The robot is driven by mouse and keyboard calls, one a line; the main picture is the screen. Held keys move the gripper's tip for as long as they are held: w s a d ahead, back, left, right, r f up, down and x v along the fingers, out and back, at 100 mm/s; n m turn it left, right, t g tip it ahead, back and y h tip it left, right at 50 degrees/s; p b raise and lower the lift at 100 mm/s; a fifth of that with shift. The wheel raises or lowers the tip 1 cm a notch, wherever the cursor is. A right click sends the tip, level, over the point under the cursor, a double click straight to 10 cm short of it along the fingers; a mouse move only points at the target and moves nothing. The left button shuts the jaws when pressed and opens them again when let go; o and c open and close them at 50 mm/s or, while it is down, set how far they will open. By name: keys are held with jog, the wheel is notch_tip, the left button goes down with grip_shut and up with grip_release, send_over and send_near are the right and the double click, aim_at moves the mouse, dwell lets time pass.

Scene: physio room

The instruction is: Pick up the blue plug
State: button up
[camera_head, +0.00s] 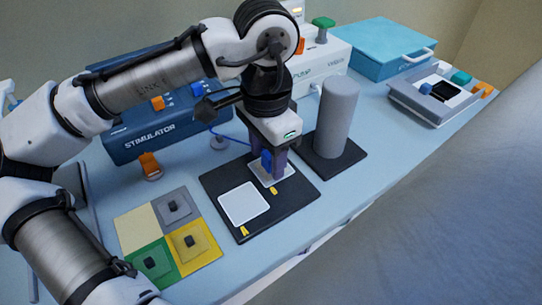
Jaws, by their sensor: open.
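The blue plug (266,161) shows as a small blue shape at my gripper's fingers, above a pale pad on a black mat (220,190). A thin blue cable (232,138) runs toward it from the left. My gripper (273,170) points down, open, with its fingers low over the pad at the back right of the mat. The fingers hide part of the plug and pad. I cannot tell whether the fingers touch the plug.
A grey cylinder (336,118) stands close right of my gripper. The blue stimulator box (150,140) is behind left, beside an orange plug (150,163). Coloured pads (205,250) lie front left. A teal case (375,50) and grey tray (402,92) are at right.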

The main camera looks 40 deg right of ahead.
jog(key=shift+f, duration=0.2)
jog(key=c, duration=0.8)
jog(key=shift+r, duration=0.15)
jog(key=shift+c, duration=0.2)
